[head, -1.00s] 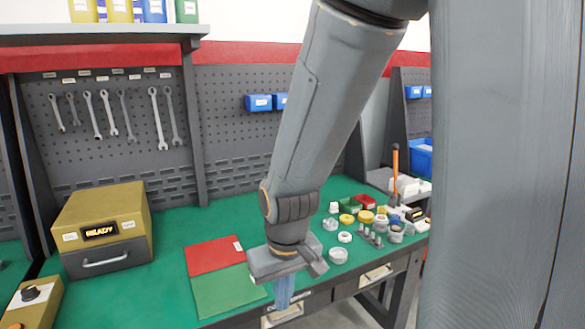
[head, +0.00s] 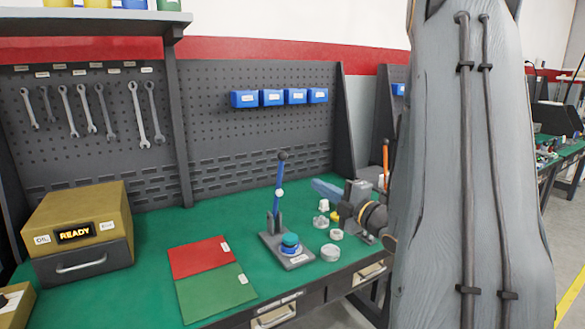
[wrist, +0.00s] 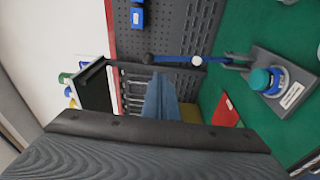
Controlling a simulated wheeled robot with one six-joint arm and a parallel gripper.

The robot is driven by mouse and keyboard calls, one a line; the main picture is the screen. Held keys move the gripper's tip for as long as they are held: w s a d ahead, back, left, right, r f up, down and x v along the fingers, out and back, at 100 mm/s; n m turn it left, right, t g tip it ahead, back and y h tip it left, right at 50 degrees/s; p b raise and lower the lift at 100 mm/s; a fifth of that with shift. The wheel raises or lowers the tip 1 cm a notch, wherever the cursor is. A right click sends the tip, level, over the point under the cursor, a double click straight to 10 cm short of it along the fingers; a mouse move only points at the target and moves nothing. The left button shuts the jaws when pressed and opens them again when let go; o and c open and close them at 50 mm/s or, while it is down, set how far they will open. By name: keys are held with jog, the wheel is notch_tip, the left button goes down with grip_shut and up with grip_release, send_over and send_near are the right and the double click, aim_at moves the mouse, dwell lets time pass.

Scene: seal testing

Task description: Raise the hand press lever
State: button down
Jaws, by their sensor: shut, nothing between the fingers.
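The hand press stands on the green bench, with a flat grey base (head: 297,260). Its blue lever (head: 279,178) stands nearly upright and ends in a dark knob. A teal-and-blue round part (head: 290,243) sits on the base under the press. My gripper (head: 325,187) is right of the lever in the head view, its blue fingers pointing left towards it. In the wrist view the closed, empty fingers (wrist: 160,85) end just below the lever (wrist: 178,59) and its knob. I cannot tell whether they touch.
A red and green mat (head: 212,278) lies left of the press. A yellow box reading READY (head: 84,225) stands further left. Clear and white round parts (head: 331,252) lie right of the press, below my arm. The pegboard (head: 255,135) stands behind.

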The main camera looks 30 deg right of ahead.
jog(key=s+r+n, duration=0.1)
jog(key=t+y+p, duration=0.1)
jog(key=p, duration=0.4)
send_near(286, 158)
jog(key=x, duration=0.6)
jog(key=shift+w+a, duration=0.1)
jog(key=shift+w, duration=0.1)
